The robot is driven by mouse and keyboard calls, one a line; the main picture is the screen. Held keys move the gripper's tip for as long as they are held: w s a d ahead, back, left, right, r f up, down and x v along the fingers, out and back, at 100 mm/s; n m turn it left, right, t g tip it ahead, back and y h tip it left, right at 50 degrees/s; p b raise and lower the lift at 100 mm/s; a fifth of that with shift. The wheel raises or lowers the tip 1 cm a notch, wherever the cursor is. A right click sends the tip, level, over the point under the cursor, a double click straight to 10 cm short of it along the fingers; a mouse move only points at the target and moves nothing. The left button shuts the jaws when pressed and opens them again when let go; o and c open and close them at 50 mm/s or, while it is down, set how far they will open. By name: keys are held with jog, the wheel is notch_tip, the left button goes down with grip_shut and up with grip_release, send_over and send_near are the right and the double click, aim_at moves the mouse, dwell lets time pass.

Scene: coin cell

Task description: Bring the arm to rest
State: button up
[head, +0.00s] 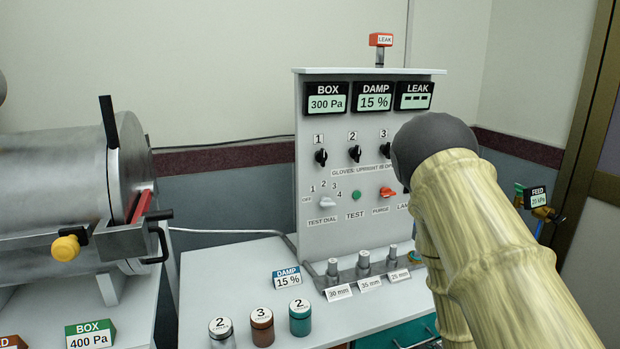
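My arm (490,240), in pale yellow ribbed covering, rises from the bottom right of the head view. It bends at a dark grey rounded joint (433,142) in front of the right part of the control panel (340,225). The arm hides part of the panel's right side and of the bench there. My gripper is out of view, so its fingers and anything in them cannot be seen.
A steel cylinder chamber (60,185) with a yellow knob (66,248) stands at left. Three numbered canisters (262,326) stand on the white bench (215,270). Several short metal posts (363,262) stand before the panel. A FEED gauge (537,197) is at right.

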jog(key=s+a+f+m+g, duration=0.2)
jog(key=s+f+m+g, duration=0.1)
jog(key=s+f, duration=0.6)
jog(key=s+a+f+m+g, duration=0.25)
jog(key=s+f, duration=0.35)
jog(key=s, duration=0.5)
jog(key=s+a+f+m+g, duration=0.1)
jog(key=s+f+m+g, duration=0.1)
jog(key=s, duration=0.6)
jog(key=s+a+f+m+g+b, duration=0.1)
jog(key=s+a+f+m+g, duration=0.1)
jog(key=s, duration=0.6)
jog(key=shift+s+a+f+g, duration=0.15)
jog(key=shift+s+f+g, duration=0.2)
jog(key=shift+f, duration=0.3)
